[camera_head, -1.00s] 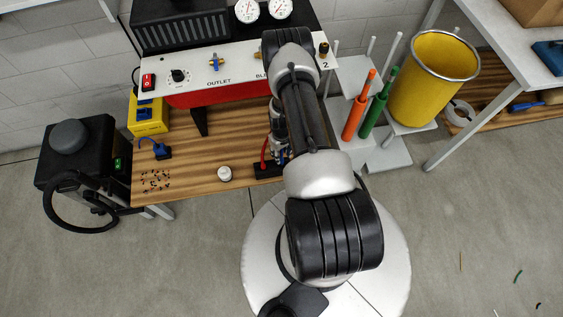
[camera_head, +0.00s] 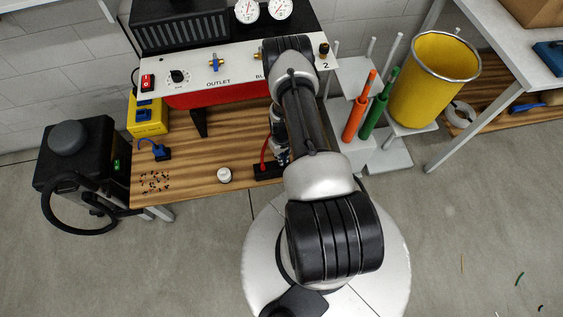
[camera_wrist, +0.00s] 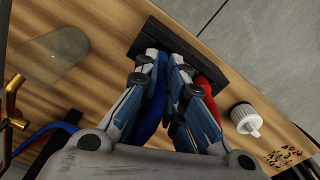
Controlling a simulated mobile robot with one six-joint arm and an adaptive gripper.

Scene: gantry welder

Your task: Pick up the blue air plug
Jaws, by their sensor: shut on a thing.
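The blue air plug (camera_wrist: 153,108) shows in the wrist view as a curved blue body between my gripper's fingers. My gripper (camera_wrist: 164,70) is shut on it, with the fingertips at the near edge of a black holder (camera_wrist: 190,55). The fingers hide much of the plug, and I cannot tell whether it still touches the holder. A red hose or plug (camera_wrist: 207,95) stands close beside the right finger. In the head view my arm covers most of the gripper (camera_head: 280,145); the holder (camera_head: 267,172) shows below it, with the red one (camera_head: 264,150) beside it.
A white ribbed cap (camera_wrist: 244,118) stands on the wooden bench near small dark bits (camera_head: 155,181). A clear dome-like object (camera_wrist: 55,55) and brass fittings (camera_wrist: 12,100) are on the other side. The welder's panel (camera_head: 215,72) overhangs the back of the bench.

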